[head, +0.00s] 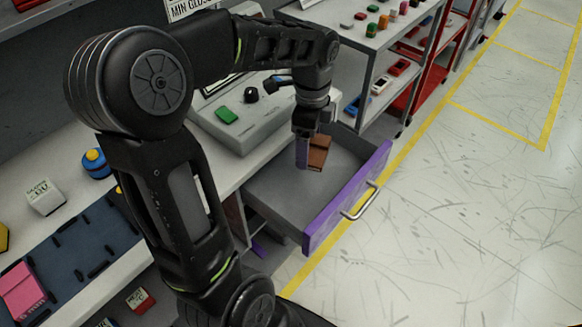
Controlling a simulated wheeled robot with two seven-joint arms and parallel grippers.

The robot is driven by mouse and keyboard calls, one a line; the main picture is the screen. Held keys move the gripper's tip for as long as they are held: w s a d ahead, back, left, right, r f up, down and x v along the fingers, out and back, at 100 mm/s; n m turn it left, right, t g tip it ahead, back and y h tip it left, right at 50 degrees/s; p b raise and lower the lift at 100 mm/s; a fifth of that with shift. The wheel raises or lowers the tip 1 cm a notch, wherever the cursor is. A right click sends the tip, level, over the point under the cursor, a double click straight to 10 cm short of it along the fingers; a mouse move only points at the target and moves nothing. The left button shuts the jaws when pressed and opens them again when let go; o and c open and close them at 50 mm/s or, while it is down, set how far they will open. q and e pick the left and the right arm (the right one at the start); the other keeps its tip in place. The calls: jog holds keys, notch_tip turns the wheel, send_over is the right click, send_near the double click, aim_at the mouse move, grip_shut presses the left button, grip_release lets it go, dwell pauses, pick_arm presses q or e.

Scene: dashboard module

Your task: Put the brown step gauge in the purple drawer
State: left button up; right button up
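The brown step gauge (319,151) is at my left gripper (309,152), over the open purple drawer. The gripper points down and appears shut on the gauge, with a purple part along the gauge's left side. The far finger is hidden. I cannot tell whether the gauge touches the drawer floor. The drawer (335,209) has a purple front, a silver handle and a grey inside that looks otherwise empty. My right gripper is not in view.
A grey console (238,122) with a green button and black knob stands on the bench behind the drawer. A shelf (372,38) with small coloured parts is at the upper right. A blue-grey mat (85,250) lies at left. Floor right of the drawer is clear.

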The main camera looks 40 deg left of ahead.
pick_arm(q)
send_over(307, 180)
jog(key=shift+f, duration=3.15)
jog(key=shift+f, duration=1.9)
jog(key=shift+f+b, duration=0.2)
jog(key=shift+b, duration=0.15)
jog(key=o, duration=1.3)
jog(key=shift+s+r, duration=0.1)
jog(key=shift+o, duration=0.2)
notch_tip(307, 180, up, 12)
jog(key=shift+r+p, duration=0.15)
jog(key=shift+p, duration=0.35)
